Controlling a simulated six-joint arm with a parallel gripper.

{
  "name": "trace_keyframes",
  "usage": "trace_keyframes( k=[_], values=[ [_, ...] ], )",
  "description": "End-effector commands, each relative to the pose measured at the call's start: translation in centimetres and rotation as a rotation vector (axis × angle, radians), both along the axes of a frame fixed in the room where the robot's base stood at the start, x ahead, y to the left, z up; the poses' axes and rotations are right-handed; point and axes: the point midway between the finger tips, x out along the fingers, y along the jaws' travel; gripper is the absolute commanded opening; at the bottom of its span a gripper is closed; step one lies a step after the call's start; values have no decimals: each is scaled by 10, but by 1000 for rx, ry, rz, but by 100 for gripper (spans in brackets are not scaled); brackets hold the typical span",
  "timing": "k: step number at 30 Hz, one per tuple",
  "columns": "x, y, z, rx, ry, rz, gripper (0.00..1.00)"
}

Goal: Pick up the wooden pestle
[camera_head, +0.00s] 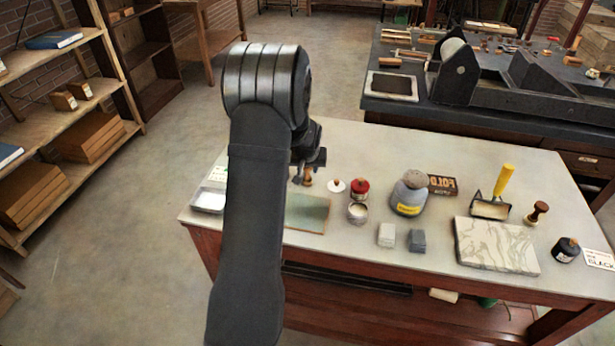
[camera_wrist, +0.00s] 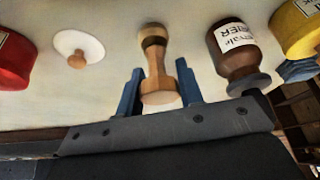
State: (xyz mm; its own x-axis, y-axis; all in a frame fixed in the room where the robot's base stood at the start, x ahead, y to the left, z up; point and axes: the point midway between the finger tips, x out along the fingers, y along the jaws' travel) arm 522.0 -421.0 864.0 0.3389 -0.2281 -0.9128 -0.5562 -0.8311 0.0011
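The wooden pestle (camera_wrist: 155,62) is a turned, light-brown piece with a narrow waist and a darker far end. In the wrist view it shows between the two blue fingers of my gripper (camera_wrist: 158,88), its round near end close to the gripper body. The fingers are apart, one on each side, and gaps show beside the narrow waist. In the head view my gripper (camera_head: 310,163) is low over the table's far left part, mostly hidden by my arm. A small part of the pestle (camera_head: 308,179) shows just below it.
A white disc with a knob (camera_wrist: 78,48) lies left of the pestle, with a red tin (camera_wrist: 14,62) beyond. A brown labelled bottle (camera_wrist: 236,55) stands close on the right. A grey jug (camera_head: 410,195) and marble slab (camera_head: 495,246) are farther right on the table (camera_head: 350,270).

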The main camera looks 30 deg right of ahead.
Motion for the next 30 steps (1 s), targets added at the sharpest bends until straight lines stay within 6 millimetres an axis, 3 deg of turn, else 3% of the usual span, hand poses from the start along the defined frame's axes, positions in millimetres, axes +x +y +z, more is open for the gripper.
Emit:
trace_keyframes(
  k=[11,17,20,30],
  values=[
    [0,0,3,-1,-2,0,11],
    [1,0,22,-3,-3,1,11],
    [1,-1,42,-3,-4,2,11],
    [-70,-27,86,-1,-3,-4,11]
  ],
)
